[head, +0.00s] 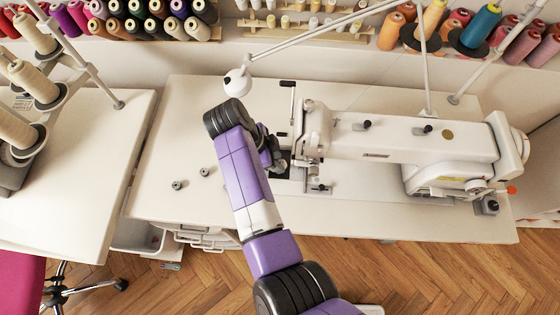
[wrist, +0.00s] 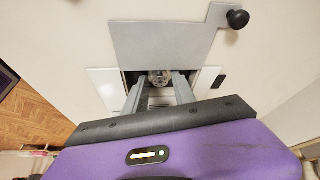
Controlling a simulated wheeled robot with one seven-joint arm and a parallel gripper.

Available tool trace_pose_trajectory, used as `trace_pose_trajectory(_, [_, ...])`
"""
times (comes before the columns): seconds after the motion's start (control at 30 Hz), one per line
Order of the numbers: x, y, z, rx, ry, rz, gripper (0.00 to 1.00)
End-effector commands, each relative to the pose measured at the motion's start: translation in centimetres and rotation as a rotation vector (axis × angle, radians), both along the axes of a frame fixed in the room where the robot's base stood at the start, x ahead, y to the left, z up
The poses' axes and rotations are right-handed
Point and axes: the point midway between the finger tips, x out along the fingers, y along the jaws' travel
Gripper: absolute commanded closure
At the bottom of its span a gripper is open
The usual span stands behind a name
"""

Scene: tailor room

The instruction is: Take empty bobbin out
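The sewing machine (head: 400,140) stands on the white table, with an opening in its bed below the needle end. In the wrist view a round metal bobbin part (wrist: 160,78) sits in this dark opening. I cannot tell whether it is the bobbin alone or its case. My gripper (wrist: 157,84) points down into the opening, its two grey fingers apart on either side of the round part. In the head view my gripper (head: 279,160) is beside the needle end, partly hidden by my arm. Two small dark bobbins (head: 177,185) (head: 204,172) lie on the table to the left.
A grey slide plate (wrist: 160,42) lies just beyond the opening, and a black knob (wrist: 238,18) is near it. The machine head is close on my gripper's right. The white table (head: 160,140) is mostly clear on the left. Thread spools (head: 485,25) line the back.

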Motion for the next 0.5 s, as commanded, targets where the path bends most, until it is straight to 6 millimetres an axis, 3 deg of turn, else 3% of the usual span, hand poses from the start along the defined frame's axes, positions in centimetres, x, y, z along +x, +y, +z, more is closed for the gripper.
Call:
trace_pose_trajectory(0.17, [0.01, -0.01, -0.01, 0.000, 0.000, 0.000, 0.68])
trace_pose_trajectory(0.33, [0.01, 0.01, 0.01, 0.000, 0.000, 0.000, 1.00])
trace_pose_trajectory(0.5, [0.01, 0.01, 0.03, 0.000, 0.000, 0.000, 1.00])
